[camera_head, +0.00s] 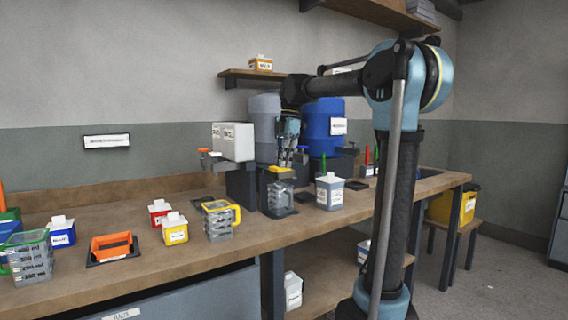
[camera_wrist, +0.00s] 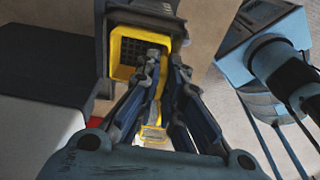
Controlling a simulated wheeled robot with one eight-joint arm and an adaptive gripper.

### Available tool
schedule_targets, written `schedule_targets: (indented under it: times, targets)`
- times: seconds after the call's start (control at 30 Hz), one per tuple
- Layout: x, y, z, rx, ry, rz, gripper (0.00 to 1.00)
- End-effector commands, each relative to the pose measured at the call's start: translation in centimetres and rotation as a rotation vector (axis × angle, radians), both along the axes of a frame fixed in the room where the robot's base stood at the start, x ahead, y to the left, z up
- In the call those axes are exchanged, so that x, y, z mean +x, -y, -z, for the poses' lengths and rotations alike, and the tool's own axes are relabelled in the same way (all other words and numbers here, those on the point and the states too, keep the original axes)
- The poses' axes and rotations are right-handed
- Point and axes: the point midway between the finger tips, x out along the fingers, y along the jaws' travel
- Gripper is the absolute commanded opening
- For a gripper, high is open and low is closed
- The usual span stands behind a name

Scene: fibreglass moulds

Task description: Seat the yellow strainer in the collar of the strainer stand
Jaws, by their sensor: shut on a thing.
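The yellow strainer (camera_wrist: 127,42) is a square yellow frame with a dark mesh, and its handle runs between my fingers. My gripper (camera_wrist: 160,95) is shut on this handle. In the head view my gripper (camera_head: 289,155) points down with the yellow strainer (camera_head: 280,169) just below it. The strainer is at the top of the dark strainer stand (camera_head: 268,183), above a clear grey vessel (camera_head: 280,196). In the wrist view the frame lies over the stand's dark collar (camera_wrist: 150,16). I cannot tell whether it is fully down in it.
A yellow-rimmed clear jug (camera_head: 219,222) is nearer on the bench (camera_head: 262,238). Blue (camera_head: 322,125) and grey (camera_head: 264,125) drums stand behind.

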Motion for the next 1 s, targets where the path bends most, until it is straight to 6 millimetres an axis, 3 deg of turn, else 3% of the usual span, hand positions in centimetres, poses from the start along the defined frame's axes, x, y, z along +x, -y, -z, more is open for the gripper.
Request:
schedule_targets:
  times: [0.27,0.3,0.37,0.77,1.0]
  targets:
    - [0.0,0.0,0.1,0.000,0.000,0.000,0.00]
    - [0.0,0.0,0.1,0.000,0.000,0.000,0.17]
    - [0.0,0.0,0.1,0.000,0.000,0.000,0.28]
    - [0.0,-0.1,-0.2,0.000,0.000,-0.001,0.28]
    - [0.3,0.3,-3.2,0.000,0.000,-0.002,0.28]
